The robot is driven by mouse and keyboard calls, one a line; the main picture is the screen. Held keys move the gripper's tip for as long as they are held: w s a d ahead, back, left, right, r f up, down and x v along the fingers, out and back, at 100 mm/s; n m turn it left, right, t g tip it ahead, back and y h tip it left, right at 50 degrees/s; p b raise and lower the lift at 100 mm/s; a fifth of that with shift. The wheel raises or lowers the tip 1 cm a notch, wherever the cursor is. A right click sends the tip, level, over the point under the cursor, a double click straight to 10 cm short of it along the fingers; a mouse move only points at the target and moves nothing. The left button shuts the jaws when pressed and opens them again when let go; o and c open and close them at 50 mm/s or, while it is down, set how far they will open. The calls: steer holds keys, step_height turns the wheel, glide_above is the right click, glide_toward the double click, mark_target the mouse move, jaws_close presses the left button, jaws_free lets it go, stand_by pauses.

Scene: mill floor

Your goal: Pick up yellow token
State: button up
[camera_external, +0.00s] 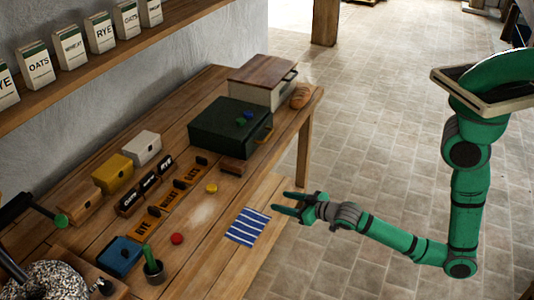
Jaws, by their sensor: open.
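The yellow token (211,188) is a small round disc lying on the wooden table, left of the striped cloth and right of the word plates. My gripper (283,204) is open and empty, with its two fingers pointing left. It is near the table's right edge, to the right of the yellow token and apart from it. A red token (177,239) lies nearer the front.
A dark green box (225,140) and a bread box (262,92) stand at the back. A blue striped cloth (248,227) lies at the right edge. A cup with a green item (154,271) stands in front. Word plates (165,210) line the left.

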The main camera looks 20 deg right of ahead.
steer(key=s+a+r+y, duration=0.1)
steer(key=a+r, duration=0.2)
steer(key=a, duration=0.4)
steer(key=s+a+r, duration=0.1)
steer(key=a+r, duration=0.3)
steer(key=a, duration=0.3)
glide_toward(212, 187)
steer(key=shift+w+a+r+h, duration=0.1)
steer(key=shift+w+a+h, duration=0.2)
steer(key=shift+w+a, duration=0.3)
steer(key=shift+f+x, duration=0.2)
steer(key=shift+x, duration=2.75)
steer(key=shift+s, duration=0.1)
steer(key=c, duration=1.1)
